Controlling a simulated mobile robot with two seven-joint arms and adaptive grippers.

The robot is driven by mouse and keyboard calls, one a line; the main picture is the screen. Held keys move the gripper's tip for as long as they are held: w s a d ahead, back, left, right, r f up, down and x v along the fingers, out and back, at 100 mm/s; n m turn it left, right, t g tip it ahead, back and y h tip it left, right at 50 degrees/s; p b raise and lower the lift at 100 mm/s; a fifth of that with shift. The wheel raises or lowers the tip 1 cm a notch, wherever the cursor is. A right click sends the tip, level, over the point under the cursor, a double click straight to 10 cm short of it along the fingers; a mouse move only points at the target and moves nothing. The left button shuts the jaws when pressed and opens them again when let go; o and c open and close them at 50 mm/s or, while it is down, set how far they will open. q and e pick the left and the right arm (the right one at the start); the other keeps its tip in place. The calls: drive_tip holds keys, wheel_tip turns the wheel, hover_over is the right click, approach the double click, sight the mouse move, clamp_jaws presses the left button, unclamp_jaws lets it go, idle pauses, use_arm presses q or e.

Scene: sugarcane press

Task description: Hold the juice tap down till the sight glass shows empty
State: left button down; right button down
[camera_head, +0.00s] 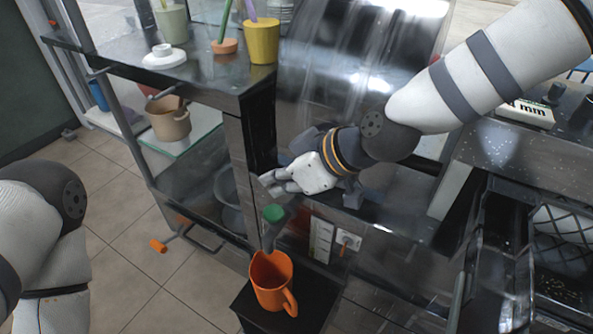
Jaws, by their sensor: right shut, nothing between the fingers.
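The juice tap has a green knob (273,213) on top and a grey spout (268,240) below it. An orange mug (272,283) stands upright under the spout, its handle toward the lower right. My right gripper (268,184) is shut and empty, its fingertips just above the green knob in the picture. I cannot tell whether they touch it. I cannot make out the sight glass or its level for certain. My left arm shows at the left edge, but its gripper is out of view.
The mug is on a dark stand (246,306). A shiny metal press housing (345,75) rises behind my right gripper. A yellow cup (262,42) sits on the dark shelf to the upper left. A white switch panel (322,240) is right of the tap. Tiled floor lies left.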

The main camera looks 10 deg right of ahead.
sight(277, 210)
use_arm(q)
drive_tip(key=shift+s+f, duration=0.25)
drive_tip(key=shift+f, duration=0.05)
use_arm(e)
drive_tip(key=shift+f, duration=1.95)
wheel_tip(277, 210, down, 3)
drive_tip(key=shift+s+r+b, duration=0.1)
drive_tip(key=shift+r+b, duration=0.1)
drive_tip(key=shift+b, duration=0.2)
use_arm(q)
drive_tip(key=shift+s+f, duration=0.3)
use_arm(e)
drive_tip(key=shift+s+f, duration=0.2)
drive_tip(key=shift+f, duration=0.05)
idle(1.8)
